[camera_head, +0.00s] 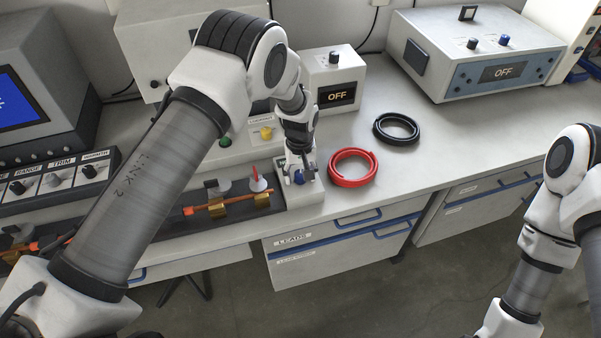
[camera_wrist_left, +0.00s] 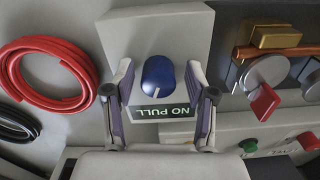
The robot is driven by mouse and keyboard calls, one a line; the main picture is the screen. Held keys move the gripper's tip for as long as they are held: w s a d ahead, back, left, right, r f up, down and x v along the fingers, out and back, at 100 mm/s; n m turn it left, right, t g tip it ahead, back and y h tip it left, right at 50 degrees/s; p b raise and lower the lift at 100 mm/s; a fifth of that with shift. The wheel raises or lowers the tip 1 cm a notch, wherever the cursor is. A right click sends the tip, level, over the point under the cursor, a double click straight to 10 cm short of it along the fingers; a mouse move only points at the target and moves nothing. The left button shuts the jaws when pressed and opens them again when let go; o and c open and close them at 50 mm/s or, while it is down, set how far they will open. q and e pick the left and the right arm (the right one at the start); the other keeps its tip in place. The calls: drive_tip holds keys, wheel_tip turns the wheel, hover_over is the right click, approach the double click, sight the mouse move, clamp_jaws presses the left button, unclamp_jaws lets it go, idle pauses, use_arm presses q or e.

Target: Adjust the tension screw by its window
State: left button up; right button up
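A blue knob (camera_wrist_left: 157,76) with a white line, taken here as the tension screw, sits on a light grey block (camera_wrist_left: 190,22) in the left wrist view. Its window (camera_wrist_left: 165,112) below it reads "NO PULL" in light letters on a dark ground. My left gripper (camera_wrist_left: 160,88) is open, with one finger on each side of the knob and a gap on both sides. In the head view my left gripper (camera_head: 301,171) points down over the blue knob (camera_head: 299,178) at the right end of the bench fixture. My right gripper is out of view.
A clamp with a red lever (camera_head: 257,180) and a copper-coloured rod (camera_head: 215,208) lie left of the knob. A red cable coil (camera_head: 352,167) is close on the right, with a black coil (camera_head: 396,128) behind it. Free bench lies further right.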

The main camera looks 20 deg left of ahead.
sight(300, 173)
use_arm(q)
drive_tip(key=shift+w, duration=0.25)
drive_tip(key=shift+r, duration=0.4)
wheel_tip(300, 173, up, 11)
drive_tip(key=shift+r, duration=0.1)
